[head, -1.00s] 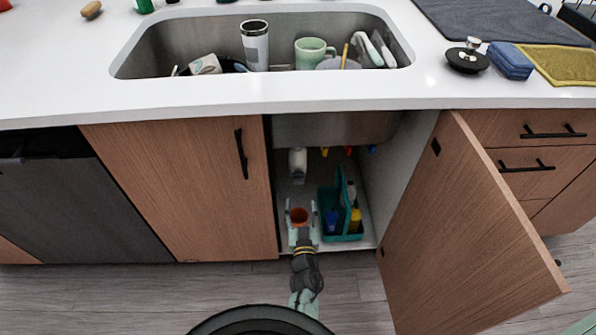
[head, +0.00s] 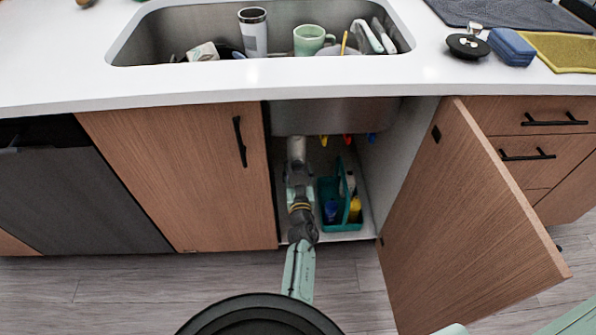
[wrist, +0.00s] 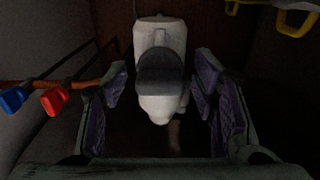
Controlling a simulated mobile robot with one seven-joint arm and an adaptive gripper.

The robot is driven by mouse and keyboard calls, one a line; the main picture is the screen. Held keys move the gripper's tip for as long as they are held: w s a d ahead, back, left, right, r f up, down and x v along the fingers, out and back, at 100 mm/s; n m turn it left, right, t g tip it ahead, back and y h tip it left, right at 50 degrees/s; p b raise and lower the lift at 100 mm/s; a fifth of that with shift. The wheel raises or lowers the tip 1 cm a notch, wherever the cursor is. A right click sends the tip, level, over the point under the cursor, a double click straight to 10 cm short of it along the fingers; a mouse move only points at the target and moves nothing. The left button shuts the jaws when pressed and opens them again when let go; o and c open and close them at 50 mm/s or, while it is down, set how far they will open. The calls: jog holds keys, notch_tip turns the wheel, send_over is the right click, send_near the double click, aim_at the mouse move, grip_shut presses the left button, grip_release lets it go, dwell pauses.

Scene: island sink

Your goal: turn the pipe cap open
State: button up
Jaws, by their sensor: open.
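Under the sink, a white pipe (head: 296,150) hangs inside the open cabinet. In the wrist view the white pipe fitting (wrist: 158,38) has a grey middle part (wrist: 160,70) and a rounded white end (wrist: 163,107); which part is the cap, I cannot tell for sure. My gripper (head: 299,176) reaches into the cabinet below and in front of the pipe. In the wrist view its open fingers (wrist: 161,88) stand on either side of the fitting, with visible gaps. The fingertips are hard to make out in the head view.
A teal caddy (head: 341,227) with bottles stands close to the right of my arm. The open cabinet door (head: 470,220) is further right; the closed door (head: 180,180) is left. Red (wrist: 54,100) and blue (wrist: 13,99) valve handles are left of the fingers in the wrist view.

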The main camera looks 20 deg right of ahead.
jog(key=shift+c, duration=0.3)
jog(key=c, duration=1)
jog(key=shift+n, duration=0.4)
jog(key=n, duration=0.3)
jog(key=shift+n, duration=0.4)
jog(key=n+b, duration=0.1)
jog(key=n, duration=0.3)
jog(key=shift+a, duration=0.1)
jog(key=n+b, duration=0.1)
jog(key=n, duration=0.4)
jog(key=shift+f, duration=0.1)
jog(key=shift+n+b, duration=0.55)
jog(key=shift+n, duration=1.65)
